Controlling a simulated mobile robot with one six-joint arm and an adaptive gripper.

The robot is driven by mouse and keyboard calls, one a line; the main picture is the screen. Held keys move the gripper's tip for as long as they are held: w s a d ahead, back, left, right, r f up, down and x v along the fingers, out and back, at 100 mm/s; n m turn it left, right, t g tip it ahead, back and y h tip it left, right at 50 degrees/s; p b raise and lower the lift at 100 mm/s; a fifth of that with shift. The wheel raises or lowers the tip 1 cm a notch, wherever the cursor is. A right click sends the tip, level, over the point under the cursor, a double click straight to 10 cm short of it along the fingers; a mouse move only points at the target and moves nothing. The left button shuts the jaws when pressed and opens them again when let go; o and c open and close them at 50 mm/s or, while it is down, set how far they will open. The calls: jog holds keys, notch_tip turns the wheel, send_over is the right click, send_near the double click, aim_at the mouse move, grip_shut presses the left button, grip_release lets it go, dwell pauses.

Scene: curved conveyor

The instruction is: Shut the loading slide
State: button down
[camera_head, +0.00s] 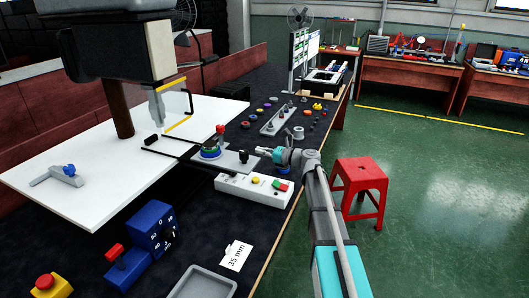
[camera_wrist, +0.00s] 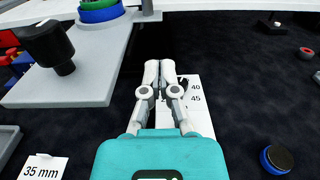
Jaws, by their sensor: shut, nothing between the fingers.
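The loading slide is a grey plate (camera_head: 231,165) standing out on the right side of the press. It carries a round blue and green fixture (camera_head: 210,151) and a black knob (camera_head: 243,156) near its right end. In the wrist view the slide (camera_wrist: 75,88) is at the left, with the knob (camera_wrist: 48,45) upright on it. My gripper (camera_head: 261,151) is just right of the slide's knob end, apart from the knob. In the wrist view its fingers (camera_wrist: 160,66) are together and empty, beside the plate's edge.
A white button box (camera_head: 240,187) lies in front of the slide. A "35 mm" card (camera_head: 236,257), a grey tray (camera_head: 204,284) and a blue dial box (camera_head: 152,228) are nearer. Several small parts and a grey rack (camera_head: 283,121) lie behind. A red stool (camera_head: 359,172) stands right.

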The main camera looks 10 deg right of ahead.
jog(key=x, duration=1.1)
jog(key=shift+w, duration=0.2)
